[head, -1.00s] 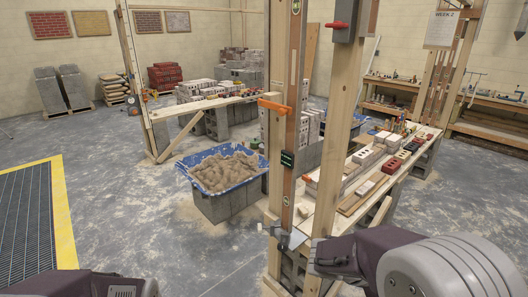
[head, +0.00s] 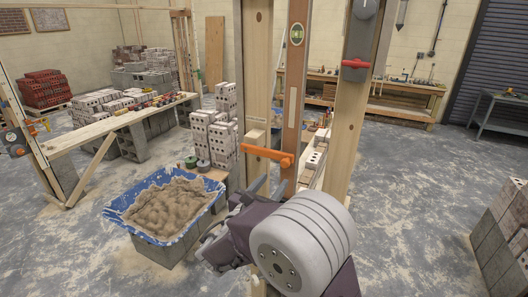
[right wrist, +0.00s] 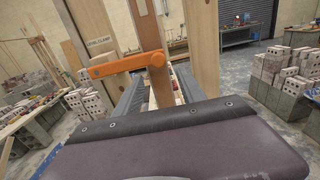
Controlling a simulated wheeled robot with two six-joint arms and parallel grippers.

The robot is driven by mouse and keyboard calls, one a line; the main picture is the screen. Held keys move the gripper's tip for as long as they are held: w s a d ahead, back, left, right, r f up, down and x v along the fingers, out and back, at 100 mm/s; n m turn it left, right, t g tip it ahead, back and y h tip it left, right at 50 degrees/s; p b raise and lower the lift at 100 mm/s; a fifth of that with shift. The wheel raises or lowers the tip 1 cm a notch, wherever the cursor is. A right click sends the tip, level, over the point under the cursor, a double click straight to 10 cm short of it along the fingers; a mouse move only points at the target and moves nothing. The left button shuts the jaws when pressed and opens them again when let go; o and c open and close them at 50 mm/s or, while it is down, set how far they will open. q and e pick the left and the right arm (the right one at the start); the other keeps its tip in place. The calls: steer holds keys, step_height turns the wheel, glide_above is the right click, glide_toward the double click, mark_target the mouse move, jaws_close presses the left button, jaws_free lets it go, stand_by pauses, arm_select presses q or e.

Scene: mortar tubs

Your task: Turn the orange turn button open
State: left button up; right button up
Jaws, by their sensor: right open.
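The orange turn button (head: 267,153) lies nearly level across the lower part of an upright wooden spirit level (head: 297,80). Its round pivot end is at the right, and its arm reaches left over the wooden post. In the right wrist view the turn button (right wrist: 127,64) is just beyond the fingers, its arm sloping slightly down to the left. My right gripper (head: 269,186) is open and empty, just below the button; it also shows in the right wrist view (right wrist: 158,85). I see no contact with the button. My left gripper is not in view.
A wooden post (head: 257,70) stands left of the level, and another post (head: 345,130) with a red-handled grey box (head: 355,70) stands right. A blue-lined mortar tub (head: 165,212) is at lower left. Block stacks (head: 505,230) stand at right; open floor lies between.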

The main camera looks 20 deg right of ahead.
mark_target(284, 164)
steer(key=shift+t, duration=0.3)
steer(key=p+x, duration=0.2)
steer(key=x, duration=0.1)
steer(key=r+p+x, duration=0.1)
steer(key=p+x, duration=0.1)
steer(key=x, duration=0.2)
steer(key=shift+d+r+p, duration=0.2)
steer(key=shift+p, duration=0.2)
steer(key=shift+w+d+f, duration=0.1)
steer(key=shift+w+d, duration=0.15)
steer(key=shift+d, duration=0.15)
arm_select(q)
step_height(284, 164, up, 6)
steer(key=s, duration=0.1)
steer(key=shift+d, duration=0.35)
arm_select(e)
steer(key=shift+w+a+n+y, duration=0.1)
steer(key=shift+a+n+y, duration=0.1)
steer(key=shift+n+y, duration=0.1)
jaws_close()
